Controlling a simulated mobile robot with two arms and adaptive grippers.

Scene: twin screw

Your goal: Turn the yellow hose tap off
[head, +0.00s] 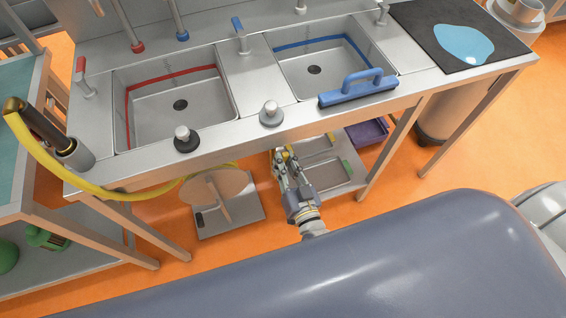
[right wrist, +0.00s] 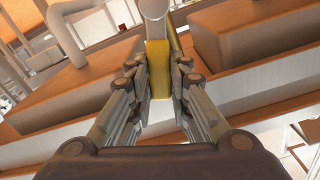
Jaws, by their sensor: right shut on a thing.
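My right gripper (head: 283,158) reaches under the front edge of the sink bench in the head view. In the right wrist view its fingers (right wrist: 159,82) are closed around a flat yellow tap handle (right wrist: 158,60), with a pale round metal part (right wrist: 154,9) just above it. Much of the tap is hidden by the bench and my fingers in the head view. The yellow hose (head: 62,178) loops from a dark spray nozzle (head: 40,122) at the left end of the bench and passes beneath it. My left gripper is not in view.
The steel bench (head: 230,128) with two sinks lies above my gripper. Below are a round brown board (head: 215,187) on a stand, shallow trays and a purple bin (head: 367,132). A bench leg (head: 385,150) stands to the right. Orange floor (head: 395,185) is open nearby.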

